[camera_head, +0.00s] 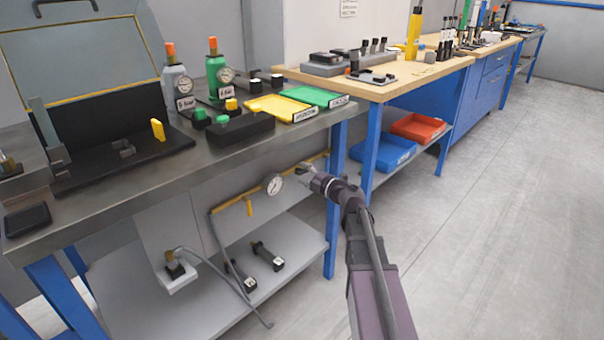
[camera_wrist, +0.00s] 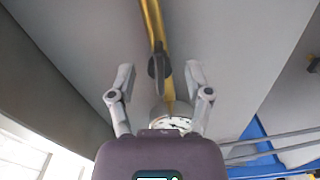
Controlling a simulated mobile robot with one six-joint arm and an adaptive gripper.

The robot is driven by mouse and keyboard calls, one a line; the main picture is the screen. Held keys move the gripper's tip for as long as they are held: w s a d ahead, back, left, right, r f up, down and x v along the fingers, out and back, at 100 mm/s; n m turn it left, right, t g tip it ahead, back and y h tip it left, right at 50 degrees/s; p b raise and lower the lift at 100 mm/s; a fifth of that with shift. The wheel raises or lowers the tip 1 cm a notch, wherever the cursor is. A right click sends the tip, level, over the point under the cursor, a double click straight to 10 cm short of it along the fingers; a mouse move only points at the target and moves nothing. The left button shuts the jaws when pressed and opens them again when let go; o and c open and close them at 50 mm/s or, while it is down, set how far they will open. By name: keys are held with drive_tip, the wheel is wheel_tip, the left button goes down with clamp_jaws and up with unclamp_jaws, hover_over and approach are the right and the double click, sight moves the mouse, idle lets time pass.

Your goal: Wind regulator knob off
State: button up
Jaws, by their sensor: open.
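The yellow air pipe (camera_head: 318,158) runs under the grey bench's edge. A round white pressure gauge (camera_head: 272,184) sits on it, just left of my gripper (camera_head: 306,171). In the wrist view, my gripper (camera_wrist: 160,76) is open and empty, with one finger on each side of the pipe (camera_wrist: 153,22). A dark round part (camera_wrist: 159,66), perhaps the regulator knob, shows between the fingertips, and I cannot tell whether they touch it. The gauge face (camera_wrist: 171,122) is partly hidden by my gripper's body. In the head view my gripper covers the knob area.
A yellow lever (camera_head: 249,207) hangs from the pipe at left. The bench top (camera_head: 230,150) overhangs above, and a lower shelf (camera_head: 285,240) holds black fittings. A blue bench leg (camera_head: 331,235) stands close by. The floor at right is clear.

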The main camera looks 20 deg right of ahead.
drive_tip(key=v, duration=1.1)
drive_tip(key=shift+s, duration=0.1)
